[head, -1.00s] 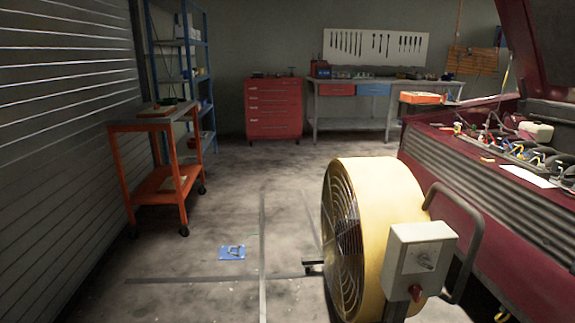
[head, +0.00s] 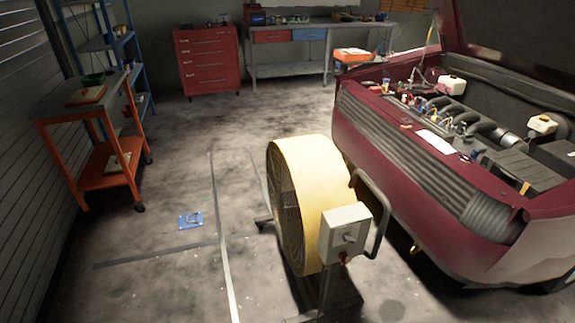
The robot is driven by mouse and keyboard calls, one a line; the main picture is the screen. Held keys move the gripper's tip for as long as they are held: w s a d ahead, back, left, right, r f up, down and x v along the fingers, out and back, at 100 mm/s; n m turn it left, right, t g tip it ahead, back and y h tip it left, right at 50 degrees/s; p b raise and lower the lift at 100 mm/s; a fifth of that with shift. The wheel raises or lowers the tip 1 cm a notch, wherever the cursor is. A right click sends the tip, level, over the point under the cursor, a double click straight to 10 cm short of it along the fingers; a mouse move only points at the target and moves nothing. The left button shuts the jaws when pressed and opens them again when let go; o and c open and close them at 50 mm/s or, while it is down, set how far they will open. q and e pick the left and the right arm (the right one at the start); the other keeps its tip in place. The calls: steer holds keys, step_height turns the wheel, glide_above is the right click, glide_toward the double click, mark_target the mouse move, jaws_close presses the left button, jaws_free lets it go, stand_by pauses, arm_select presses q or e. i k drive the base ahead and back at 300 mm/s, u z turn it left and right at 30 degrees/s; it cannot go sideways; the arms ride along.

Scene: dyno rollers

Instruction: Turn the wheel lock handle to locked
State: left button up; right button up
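I cannot pick out a wheel lock handle for certain in the head view. A large yellow drum fan (head: 305,190) stands on a dark stand in front of me. A grey control box (head: 344,232) on it carries a small knob (head: 349,239) and a red switch (head: 344,258). A bent grey bar handle (head: 382,215) rises beside the box. A blue plate (head: 190,220) with a small grey fitting lies on the floor to the left; its detail is too small to tell. Neither of my grippers is in view.
A dark red car (head: 400,165) with an open hood and exposed engine bay fills the right side. An orange cart (head: 103,165) stands at left before blue shelving (head: 92,46). A red tool chest (head: 208,62) and a workbench (head: 290,70) stand behind. The middle floor is open.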

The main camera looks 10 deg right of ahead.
mark_target(343, 256)
steer(key=z, duration=0.95)
